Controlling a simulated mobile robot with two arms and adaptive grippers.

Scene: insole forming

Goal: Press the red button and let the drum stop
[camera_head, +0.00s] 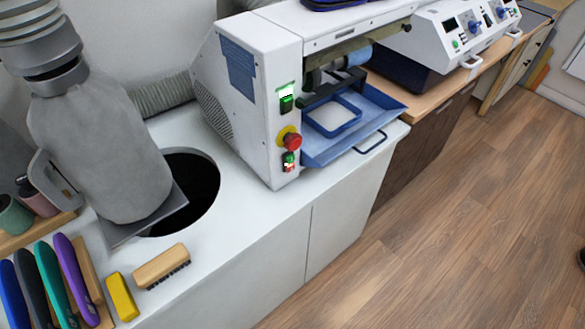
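The grinding machine (247,90) is a white box unit on the white cabinet. On its front panel is a red mushroom button (292,141) on a yellow base. Below it is a small switch with a green part (289,157) and a red part (289,168). A green lit indicator (286,103) sits above. The drum (357,57), blue and grey, shows partly under the machine's upper housing, above a blue tray (349,136). I cannot tell from one frame whether it turns. Neither of my grippers is in view.
A grey hood with a metal duct (95,140) stands at the left beside a round dark hole (194,185). A brush (162,266), a yellow block (122,297) and several coloured insoles (75,278) lie in front. A white control unit (455,35) stands right. Wooden floor (440,230) is clear.

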